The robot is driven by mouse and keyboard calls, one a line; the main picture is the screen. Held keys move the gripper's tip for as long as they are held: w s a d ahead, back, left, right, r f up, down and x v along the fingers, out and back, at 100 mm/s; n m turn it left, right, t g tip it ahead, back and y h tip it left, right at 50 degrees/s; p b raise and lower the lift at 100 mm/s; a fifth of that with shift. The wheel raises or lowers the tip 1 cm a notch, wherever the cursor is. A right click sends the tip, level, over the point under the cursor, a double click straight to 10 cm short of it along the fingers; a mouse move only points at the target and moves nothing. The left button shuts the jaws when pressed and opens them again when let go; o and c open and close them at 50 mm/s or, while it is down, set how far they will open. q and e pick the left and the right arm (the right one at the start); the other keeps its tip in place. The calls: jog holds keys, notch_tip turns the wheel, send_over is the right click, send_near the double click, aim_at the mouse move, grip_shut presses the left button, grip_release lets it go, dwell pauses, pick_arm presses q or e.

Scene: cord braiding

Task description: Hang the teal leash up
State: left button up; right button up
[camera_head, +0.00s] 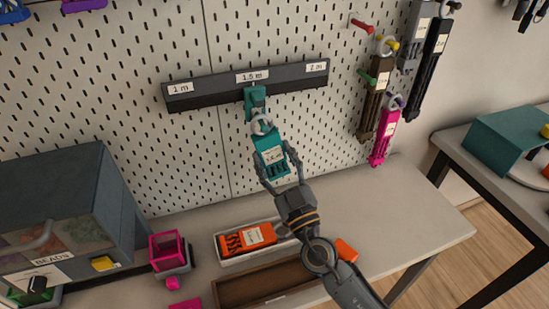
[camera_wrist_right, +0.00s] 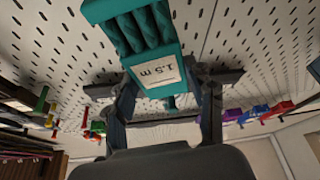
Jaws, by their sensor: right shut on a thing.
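The teal leash (camera_head: 270,148) is a folded bundle with a white "1.5 m" label and a pale ring (camera_head: 262,124) at its top. In the right wrist view the teal leash (camera_wrist_right: 150,40) shows its thick cords and label close up. My right gripper (camera_head: 277,166) is shut on the bundle, one finger on each side, in front of the pegboard. A teal hook piece (camera_head: 255,99) is below the "1.5 m" label of the dark rail (camera_head: 205,90). The ring overlaps the lower end of this piece; I cannot tell whether it is on it. My left gripper is out of view.
Other leashes hang at the right of the pegboard, including a pink one (camera_head: 385,138) and a brown one (camera_head: 374,98). On the bench (camera_head: 415,205) are a tray with an orange leash (camera_head: 246,239), a brown tray (camera_head: 265,286) and a dark bead cabinet (camera_head: 60,205).

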jog(key=o, duration=1.3)
jog(key=o, duration=0.3)
jog(key=shift+b+v, duration=1.1)
jog(key=shift+v, duration=1.15)
jog(key=shift+b+v, duration=0.35)
jog(key=shift+v, duration=0.45)
